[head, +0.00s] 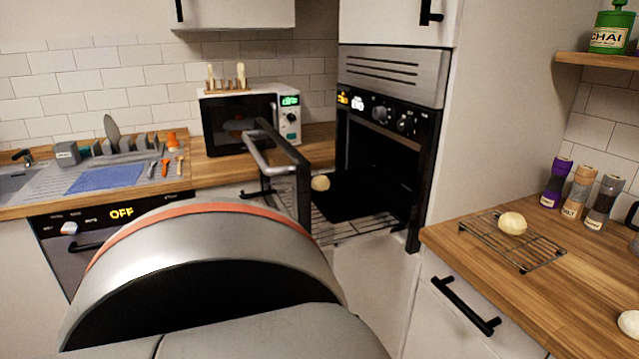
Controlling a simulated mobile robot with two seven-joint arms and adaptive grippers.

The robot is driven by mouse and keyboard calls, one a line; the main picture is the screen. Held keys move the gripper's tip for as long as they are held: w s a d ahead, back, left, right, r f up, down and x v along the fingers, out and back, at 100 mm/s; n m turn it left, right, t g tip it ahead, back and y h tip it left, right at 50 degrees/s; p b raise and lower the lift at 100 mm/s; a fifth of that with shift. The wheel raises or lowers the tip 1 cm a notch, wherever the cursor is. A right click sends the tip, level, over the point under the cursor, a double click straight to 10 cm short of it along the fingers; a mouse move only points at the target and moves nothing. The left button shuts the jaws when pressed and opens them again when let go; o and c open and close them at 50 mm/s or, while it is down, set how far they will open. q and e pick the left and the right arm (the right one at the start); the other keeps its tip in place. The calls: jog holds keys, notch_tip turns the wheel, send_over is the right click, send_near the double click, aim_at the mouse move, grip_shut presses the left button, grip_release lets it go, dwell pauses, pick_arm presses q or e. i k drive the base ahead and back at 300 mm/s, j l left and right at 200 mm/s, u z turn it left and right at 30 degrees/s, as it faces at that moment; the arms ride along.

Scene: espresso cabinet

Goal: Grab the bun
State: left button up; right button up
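A pale round bun (320,183) sits at the open oven (375,170), at the left edge of a dark tray (352,200) on a wire rack. A second pale bun (512,223) sits on a wire cooling rack (525,254) on the right wooden counter. A third pale round item (629,322), cut off by the picture edge, lies on that counter at the lower right. Neither of my grippers shows. A large grey arm part of mine with an orange band fills the lower left and middle.
The oven door (290,175) stands open, swung out to the left. A microwave (250,120) stands on the back counter. Spice jars (578,187) stand behind the cooling rack. The right counter (575,290) is bare in front of the rack.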

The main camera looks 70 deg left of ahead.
aim_at(321, 182)
jog(key=u, duration=2.3)
jog(key=i+j, duration=0.1)
jog(key=j, duration=0.2)
jog(key=i+j, duration=0.15)
jog(key=j, duration=0.2)
jog(key=i+j, duration=0.1)
jog(key=j, duration=0.2)
jog(key=i+j, duration=0.15)
jog(key=j, duration=0.15)
jog(key=j+z, duration=0.15)
jog(key=z, duration=0.2)
jog(key=i+j+z, duration=0.1)
jog(key=z, duration=0.25)
jog(key=j+z, duration=0.35)
jog(key=l, duration=0.15)
